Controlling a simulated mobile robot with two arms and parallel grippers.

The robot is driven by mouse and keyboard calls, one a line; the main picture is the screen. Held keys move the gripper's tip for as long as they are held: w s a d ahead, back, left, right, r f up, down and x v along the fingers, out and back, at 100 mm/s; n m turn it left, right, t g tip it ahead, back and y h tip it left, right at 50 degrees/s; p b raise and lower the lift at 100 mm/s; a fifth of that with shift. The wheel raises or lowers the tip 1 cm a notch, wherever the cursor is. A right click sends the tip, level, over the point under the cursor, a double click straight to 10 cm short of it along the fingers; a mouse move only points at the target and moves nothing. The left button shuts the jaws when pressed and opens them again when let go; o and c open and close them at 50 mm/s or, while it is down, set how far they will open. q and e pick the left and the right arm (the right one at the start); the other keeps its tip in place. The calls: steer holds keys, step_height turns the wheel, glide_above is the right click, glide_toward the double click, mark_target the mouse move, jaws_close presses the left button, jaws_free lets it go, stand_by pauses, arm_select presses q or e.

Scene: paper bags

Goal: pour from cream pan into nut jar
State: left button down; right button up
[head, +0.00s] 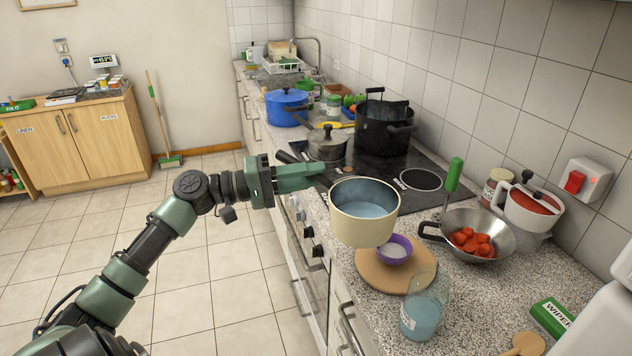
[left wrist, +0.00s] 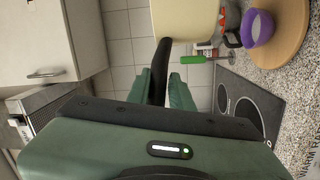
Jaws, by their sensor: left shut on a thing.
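The cream pan (head: 350,226) is held up over the counter's front edge, roughly upright, with pale blue liquid inside. My left gripper (head: 318,176) is shut on its dark handle; the handle between the fingers (left wrist: 168,88) and the pan's cream side (left wrist: 185,18) show in the left wrist view. A clear glass jar (head: 424,307) with a small label and bluish lower part stands on the counter, right of and nearer than the pan, apart from it. I cannot read its label, so cannot tell if it is the nut jar. My right gripper is out of view.
A purple bowl (head: 394,249) sits on a round wooden board (head: 375,277) beside the jar. A steel pan (head: 490,222) with red pieces stands to the right. A lidded pot (head: 327,145) and black pot (head: 384,130) stand at the hob. A green wipes pack (head: 553,318) lies front right.

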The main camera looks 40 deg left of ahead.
mark_target(293, 159)
arm_select(q)
steer(key=shift+w+a+r, duration=0.1)
steer(key=shift+a+r, duration=0.45)
steer(key=shift+a, duration=0.25)
steer(key=shift+s+a+r, duration=0.1)
steer(key=shift+a+r, duration=0.4)
steer(key=shift+a, duration=0.3)
steer(key=shift+w+a+r, duration=0.1)
steer(key=shift+a+r, duration=0.45)
steer(key=shift+a, duration=0.25)
